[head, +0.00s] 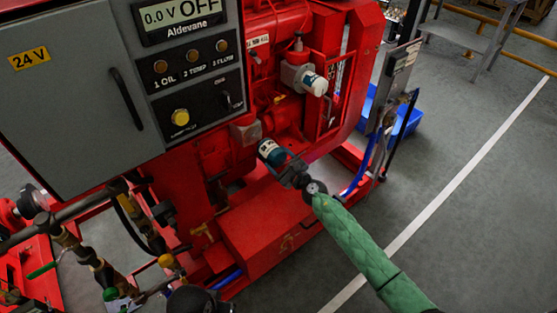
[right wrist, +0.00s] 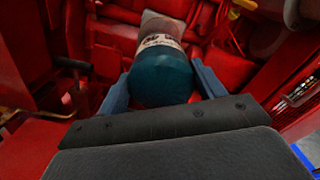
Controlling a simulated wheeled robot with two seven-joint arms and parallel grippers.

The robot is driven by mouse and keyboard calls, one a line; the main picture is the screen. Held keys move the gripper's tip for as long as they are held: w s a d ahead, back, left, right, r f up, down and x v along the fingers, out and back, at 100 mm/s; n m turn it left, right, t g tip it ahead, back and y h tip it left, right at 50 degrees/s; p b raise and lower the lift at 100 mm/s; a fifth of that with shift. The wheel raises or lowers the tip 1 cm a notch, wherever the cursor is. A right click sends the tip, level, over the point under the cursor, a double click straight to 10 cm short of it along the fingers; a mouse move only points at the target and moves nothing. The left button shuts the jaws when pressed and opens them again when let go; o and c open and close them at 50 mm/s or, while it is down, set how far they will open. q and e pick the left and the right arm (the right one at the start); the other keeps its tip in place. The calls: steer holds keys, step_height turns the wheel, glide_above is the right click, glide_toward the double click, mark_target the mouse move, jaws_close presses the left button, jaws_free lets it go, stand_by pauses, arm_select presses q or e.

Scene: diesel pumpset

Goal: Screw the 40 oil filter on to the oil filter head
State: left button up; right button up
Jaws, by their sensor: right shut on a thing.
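The oil filter (head: 270,151) is a dark teal canister with a white label band. My right gripper (head: 281,164) is shut on it, low on the red engine's side. In the right wrist view the filter (right wrist: 162,76) sits between the two blue-grey fingers (right wrist: 160,85), its rounded teal end toward me and its label partly readable. A grey oil filter head (head: 245,130) is just beyond the filter's far end, and it also shows in the right wrist view (right wrist: 163,23). I cannot tell whether they touch. My left gripper is not in view.
A grey control cabinet (head: 60,90) stands at the left. Pipes and valves (head: 90,255) are at lower left. A blue bin (head: 405,122) is behind at right. The floor at right is clear.

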mark_target(267, 149)
steer(key=shift+r, duration=0.2)
steer(key=shift+s+a+r, duration=0.1)
steer(key=shift+a, duration=0.1)
steer(key=shift+x, duration=2.15)
steer(key=shift+w+a, duration=0.1)
steer(key=shift+w, duration=0.15)
steer(key=shift+w+a, duration=0.1)
steer(key=shift+w+a+b, duration=0.35)
steer(key=shift+w+a, duration=0.05)
steer(key=shift+w, duration=0.1)
